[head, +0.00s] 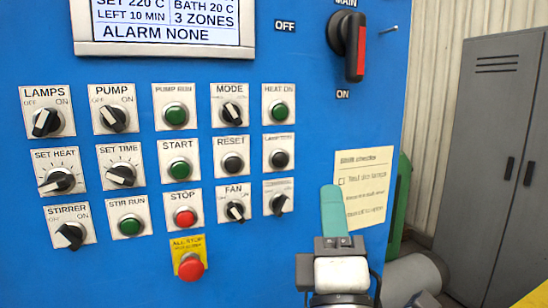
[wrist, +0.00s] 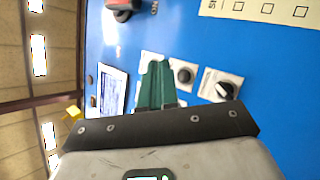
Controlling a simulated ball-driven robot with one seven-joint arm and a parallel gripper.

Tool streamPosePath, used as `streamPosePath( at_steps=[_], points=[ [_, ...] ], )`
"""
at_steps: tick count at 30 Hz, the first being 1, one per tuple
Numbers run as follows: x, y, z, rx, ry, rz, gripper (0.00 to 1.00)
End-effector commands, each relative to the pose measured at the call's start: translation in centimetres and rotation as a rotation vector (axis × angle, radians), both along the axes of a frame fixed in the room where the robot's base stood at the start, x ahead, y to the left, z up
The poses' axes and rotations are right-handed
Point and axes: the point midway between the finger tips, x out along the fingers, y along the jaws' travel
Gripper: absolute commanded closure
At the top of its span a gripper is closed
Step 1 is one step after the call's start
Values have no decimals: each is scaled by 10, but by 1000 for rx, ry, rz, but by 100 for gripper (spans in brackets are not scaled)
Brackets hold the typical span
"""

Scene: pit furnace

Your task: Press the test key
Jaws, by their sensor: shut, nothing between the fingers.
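The test key, a black round button (head: 278,158) on a white plate whose small label looks like "LAMP TEST", is in the right column of the blue panel, below HEAT ON. In the head view my gripper (head: 332,208), with green fingers shut and empty, is to the right of and below this key in the picture. In the wrist view the green fingers (wrist: 155,82) point at the panel, and a black round button (wrist: 184,76), apparently the same key, shows just right of them. I cannot tell how far the fingertips are from the panel.
The green HEAT ON button (head: 278,110) is above the key and a rotary switch (head: 278,204) below it. RESET (head: 232,162) is to its left. A paper note (head: 362,182) is right of the buttons; a grey locker (head: 490,160) stands beyond.

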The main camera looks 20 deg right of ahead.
Motion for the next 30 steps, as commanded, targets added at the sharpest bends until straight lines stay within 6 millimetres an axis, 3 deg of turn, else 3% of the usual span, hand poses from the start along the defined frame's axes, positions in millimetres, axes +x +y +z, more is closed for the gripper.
streamPosePath(
  at_steps=[6,19,30],
  points=[
    [-5,16,21,-89,-40,-21,100],
    [-3,16,21,-93,-42,-21,100],
    [38,16,20,-93,-42,-21,100]
  ],
)
